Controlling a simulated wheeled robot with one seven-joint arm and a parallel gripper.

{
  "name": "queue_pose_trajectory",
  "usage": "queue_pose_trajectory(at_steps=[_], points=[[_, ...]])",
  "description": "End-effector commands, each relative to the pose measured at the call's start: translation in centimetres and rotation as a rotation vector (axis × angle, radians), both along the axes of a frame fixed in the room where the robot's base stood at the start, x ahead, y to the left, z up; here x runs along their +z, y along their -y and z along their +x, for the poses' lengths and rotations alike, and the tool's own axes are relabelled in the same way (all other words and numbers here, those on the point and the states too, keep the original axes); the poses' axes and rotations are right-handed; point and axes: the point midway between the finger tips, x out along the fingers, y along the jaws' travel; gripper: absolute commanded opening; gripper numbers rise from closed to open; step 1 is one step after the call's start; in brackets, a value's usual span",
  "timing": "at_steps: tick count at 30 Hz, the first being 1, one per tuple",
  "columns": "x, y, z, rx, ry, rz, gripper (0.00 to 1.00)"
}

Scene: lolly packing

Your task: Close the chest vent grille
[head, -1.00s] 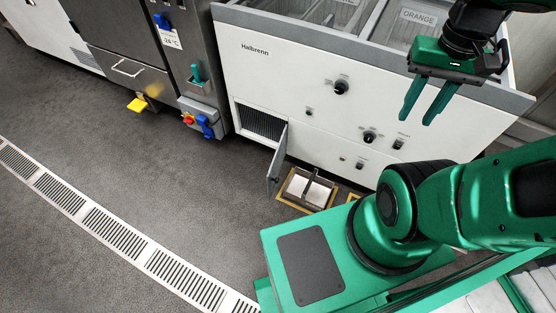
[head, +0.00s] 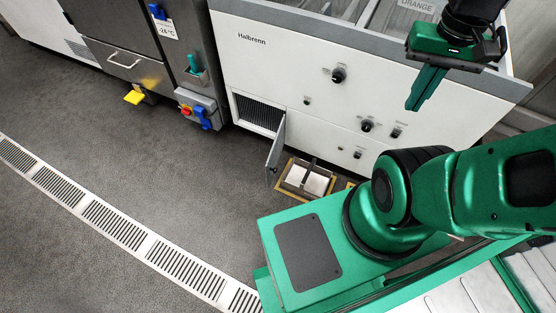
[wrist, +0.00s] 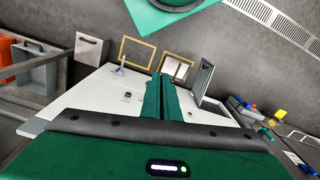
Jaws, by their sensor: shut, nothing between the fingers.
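The chest (head: 300,75) is white with a grey rim, the name Halbrenn and several knobs on its front. Its vent grille (head: 275,154) is a small grey door that stands swung open, sticking out from the right edge of the dark slatted vent opening (head: 258,115) low on the front. The open grille also shows in the wrist view (wrist: 203,82), right of my fingers. My gripper (head: 416,105) is in front of the chest's upper right part, well apart from the grille. Its two green fingers are together and empty, as the wrist view shows too (wrist: 162,80).
A wooden-framed box (head: 306,180) stands on the floor just right of the open grille. A steel cabinet with a blue and red switch (head: 203,117) and a yellow pedal (head: 134,97) stands left. The floor (head: 190,180) in front is clear up to the drain grating (head: 120,232).

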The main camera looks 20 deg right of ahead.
Motion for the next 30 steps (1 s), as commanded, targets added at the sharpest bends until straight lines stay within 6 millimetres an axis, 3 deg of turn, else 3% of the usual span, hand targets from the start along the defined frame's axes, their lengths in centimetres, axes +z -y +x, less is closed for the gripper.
queue_pose_trajectory(at_steps=[5,14,23,30], points=[[-1.6,1.0,3.4,-0.072,-0.012,-0.026,0.00],[-7.1,2.6,10.9,-0.249,-0.005,-0.056,0.00],[-14.9,2.7,17.4,-0.430,0.013,-0.035,0.00],[-22.3,1.7,21.3,-0.590,0.024,0.015,0.00]])
